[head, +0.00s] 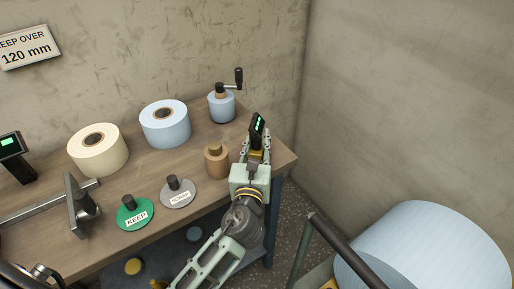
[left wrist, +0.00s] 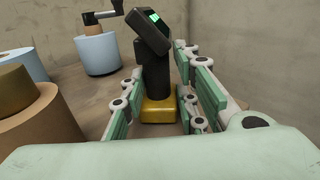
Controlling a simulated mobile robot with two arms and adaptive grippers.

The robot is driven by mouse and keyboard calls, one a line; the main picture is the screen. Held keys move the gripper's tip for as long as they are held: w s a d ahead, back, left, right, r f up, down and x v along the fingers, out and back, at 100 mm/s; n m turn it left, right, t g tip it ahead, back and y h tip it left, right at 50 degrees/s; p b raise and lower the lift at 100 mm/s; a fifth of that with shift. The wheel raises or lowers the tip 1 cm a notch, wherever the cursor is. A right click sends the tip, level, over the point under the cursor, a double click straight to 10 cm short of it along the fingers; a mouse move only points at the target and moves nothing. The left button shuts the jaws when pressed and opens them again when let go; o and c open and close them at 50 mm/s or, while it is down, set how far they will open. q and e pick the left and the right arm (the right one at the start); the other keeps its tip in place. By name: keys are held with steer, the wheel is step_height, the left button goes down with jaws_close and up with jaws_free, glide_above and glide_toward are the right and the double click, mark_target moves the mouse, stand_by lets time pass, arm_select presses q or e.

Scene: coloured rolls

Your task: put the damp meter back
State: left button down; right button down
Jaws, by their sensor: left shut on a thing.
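The damp meter (head: 257,127) is a black upright device with a green lit display and a yellow foot. It is at the right end of the bench (head: 140,200). My left gripper (head: 256,155) is shut on it. In the left wrist view the meter (left wrist: 156,72) stands upright between the finger pads, its yellow foot (left wrist: 159,110) low between them. I cannot tell whether the foot touches the bench. My right gripper is not in view.
A brown roll (head: 216,163) stands close left of my left gripper. Behind it is a small blue roll with a crank (head: 221,107). Blue (head: 165,128) and cream (head: 97,155) rolls, a green KEEP disc (head: 135,213) and a grey SCRAP disc (head: 179,195) are further left. Another black display (head: 14,150) stands far left.

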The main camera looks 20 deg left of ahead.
arm_select(q)
steer(key=shift+f, duration=0.15)
steer(key=c, duration=1.4)
jaws_free()
steer(key=shift+o, duration=0.2)
steer(key=shift+r, duration=0.25)
steer(key=v, duration=1.2)
